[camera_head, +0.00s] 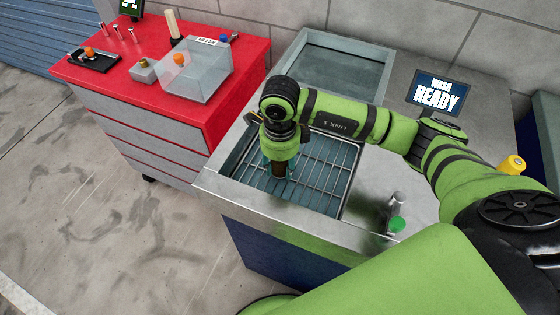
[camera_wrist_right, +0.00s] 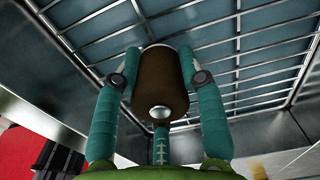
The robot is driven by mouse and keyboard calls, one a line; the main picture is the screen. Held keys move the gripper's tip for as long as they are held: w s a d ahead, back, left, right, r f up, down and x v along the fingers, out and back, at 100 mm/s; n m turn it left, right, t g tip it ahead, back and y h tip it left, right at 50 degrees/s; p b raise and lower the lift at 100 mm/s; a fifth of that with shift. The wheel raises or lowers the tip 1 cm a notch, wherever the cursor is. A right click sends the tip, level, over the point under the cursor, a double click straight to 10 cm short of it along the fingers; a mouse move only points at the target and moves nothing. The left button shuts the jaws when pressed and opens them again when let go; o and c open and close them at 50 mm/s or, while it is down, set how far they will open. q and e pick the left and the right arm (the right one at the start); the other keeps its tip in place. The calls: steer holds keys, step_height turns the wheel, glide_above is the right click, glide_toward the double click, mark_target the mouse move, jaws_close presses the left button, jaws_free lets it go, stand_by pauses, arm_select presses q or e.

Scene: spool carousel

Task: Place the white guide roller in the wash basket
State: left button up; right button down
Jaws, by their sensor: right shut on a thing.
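My right gripper (camera_head: 279,163) reaches down over the wire wash basket (camera_head: 322,166) in the sink at the bench's front. In the right wrist view its teal fingers are shut on a dark brown roller (camera_wrist_right: 162,82) with a pale metal end. The basket's wire grid (camera_wrist_right: 255,60) shows behind the roller; I cannot tell whether the roller touches it. A cream-white upright roller (camera_head: 172,25), which looks like the white guide roller, stands at the back of the red cart, far from my gripper. My left gripper is not in view.
The red cart (camera_head: 228,101) carries a clear bin (camera_head: 200,80), a black tray (camera_head: 94,61) and small parts. A second basin (camera_head: 340,65) lies behind the basket. A "WASH READY" screen (camera_head: 438,93) stands at the back right. A tap-like fitting with a green part (camera_head: 397,223) sits right of the basket.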

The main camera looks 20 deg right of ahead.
steer(key=shift+f, duration=0.2)
steer(key=shift+f+b, duration=0.2)
steer(key=shift+b, duration=0.1)
steer(key=c, duration=0.7)
jaws_free()
steer(key=shift+c, duration=0.2)
steer(key=shift+r, duration=0.1)
